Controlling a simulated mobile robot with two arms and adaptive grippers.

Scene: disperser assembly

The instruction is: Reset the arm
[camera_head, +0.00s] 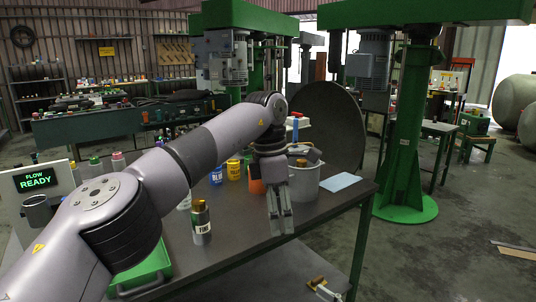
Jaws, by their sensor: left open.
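My left arm comes in from the left and bends down over the dark table (240,248). My left gripper (281,222) points down, open and empty, over the table's right half. It is in front of a grey bucket (305,186), and I cannot tell whether it touches the tabletop. A jar labelled FINE (202,228) stands upright to the gripper's left. My right gripper is not in view.
A blue can (216,176), a yellow can (234,171) and an orange container (256,185) stand behind the gripper. A light-blue sheet (340,182) lies right of the bucket. A FLOW READY display (37,180) is at left. A green column (408,130) stands right of the table.

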